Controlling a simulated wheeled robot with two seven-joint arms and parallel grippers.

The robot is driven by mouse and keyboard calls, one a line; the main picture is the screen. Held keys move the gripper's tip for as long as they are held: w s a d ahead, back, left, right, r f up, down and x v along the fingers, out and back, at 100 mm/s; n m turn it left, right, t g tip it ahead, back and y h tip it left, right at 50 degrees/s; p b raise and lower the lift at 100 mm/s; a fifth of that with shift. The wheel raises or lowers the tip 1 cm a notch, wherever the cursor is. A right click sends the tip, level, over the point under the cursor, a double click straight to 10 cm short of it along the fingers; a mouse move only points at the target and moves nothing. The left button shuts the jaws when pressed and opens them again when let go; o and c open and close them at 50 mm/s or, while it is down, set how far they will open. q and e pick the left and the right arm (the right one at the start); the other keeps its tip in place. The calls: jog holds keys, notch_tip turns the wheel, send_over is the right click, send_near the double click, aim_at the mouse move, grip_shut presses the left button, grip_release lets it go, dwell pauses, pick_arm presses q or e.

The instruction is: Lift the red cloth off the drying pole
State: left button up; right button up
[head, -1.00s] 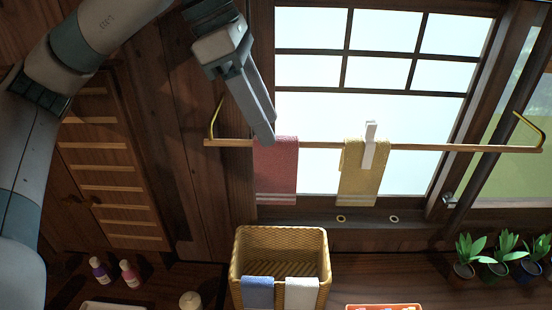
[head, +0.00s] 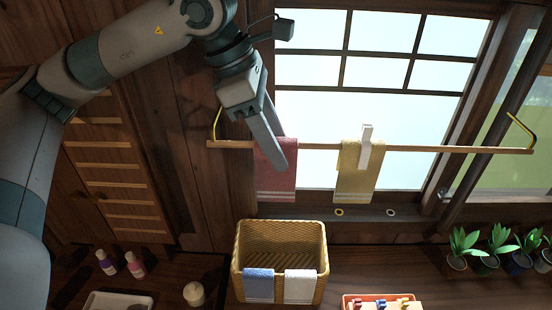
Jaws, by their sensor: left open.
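The red cloth (head: 275,177) hangs over the left part of the wooden drying pole (head: 430,149) in the head view. It has pale stripes near its lower edge. My left gripper (head: 278,158) reaches down from above, and its fingers overlap the upper part of the red cloth in the picture. The gripper is open. The near finger hides part of the cloth, and I cannot tell whether the fingers touch it or straddle it. My right gripper is not in view.
A yellow cloth (head: 350,183) with a white clip (head: 365,148) hangs further right on the pole. Below stands a wicker basket (head: 280,234) with blue and white cloths over its front rim. Potted plants (head: 487,253) stand at the right, and bottles (head: 134,264) at the lower left.

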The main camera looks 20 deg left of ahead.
pick_arm(q)
jog(key=c, duration=1.1)
jog(key=shift+c, duration=0.2)
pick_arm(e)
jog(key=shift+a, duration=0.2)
pick_arm(q)
jog(key=shift+r, duration=0.15)
